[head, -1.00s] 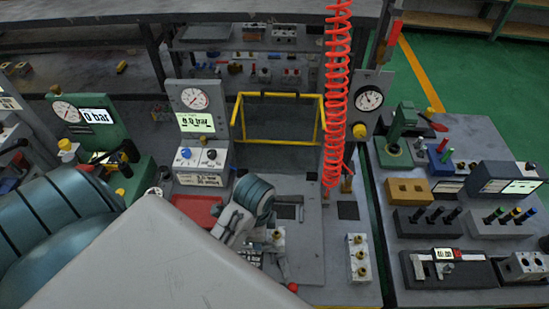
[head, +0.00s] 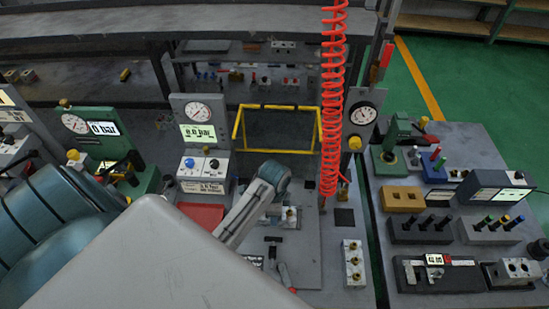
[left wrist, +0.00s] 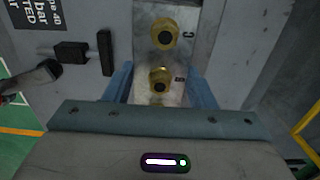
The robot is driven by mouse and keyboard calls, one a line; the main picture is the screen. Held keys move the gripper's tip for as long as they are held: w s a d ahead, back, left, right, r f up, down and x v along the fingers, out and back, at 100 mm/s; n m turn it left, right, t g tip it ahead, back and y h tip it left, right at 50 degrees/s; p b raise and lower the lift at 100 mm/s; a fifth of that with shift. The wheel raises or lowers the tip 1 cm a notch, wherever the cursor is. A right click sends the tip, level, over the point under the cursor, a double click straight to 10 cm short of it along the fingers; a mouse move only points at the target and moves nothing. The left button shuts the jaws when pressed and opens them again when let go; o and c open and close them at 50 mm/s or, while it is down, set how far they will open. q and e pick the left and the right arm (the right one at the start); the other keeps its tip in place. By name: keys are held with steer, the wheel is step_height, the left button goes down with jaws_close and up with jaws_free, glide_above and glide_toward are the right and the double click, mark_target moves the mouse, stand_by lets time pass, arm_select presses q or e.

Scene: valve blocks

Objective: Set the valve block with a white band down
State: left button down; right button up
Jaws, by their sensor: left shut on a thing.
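A pale metal valve block (left wrist: 172,58) with brass fittings sits between the two blue fingers of my left gripper (left wrist: 160,82), which is shut on it. In the head view, this block (head: 290,216) shows partly beside the left gripper (head: 284,212), over the grey bench behind the dark slots. A white band cannot be made out on it. A second pale valve block (head: 354,262) with several brass fittings stands to the right on the bench, apart from the gripper. My right gripper is not in view.
A gauge stand (head: 203,135) and a red tray (head: 201,216) stand left of the gripper. A yellow frame (head: 279,107) is behind it. A red coiled hose (head: 333,110) hangs to the right. The bench (head: 310,275) has some bare room in front.

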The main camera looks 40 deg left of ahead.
arm_select(q)
steer(key=shift+f, duration=0.1)
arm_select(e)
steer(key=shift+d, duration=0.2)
arm_select(q)
steer(key=shift+f, duration=0.15)
steer(key=c, duration=0.6)
jaws_free()
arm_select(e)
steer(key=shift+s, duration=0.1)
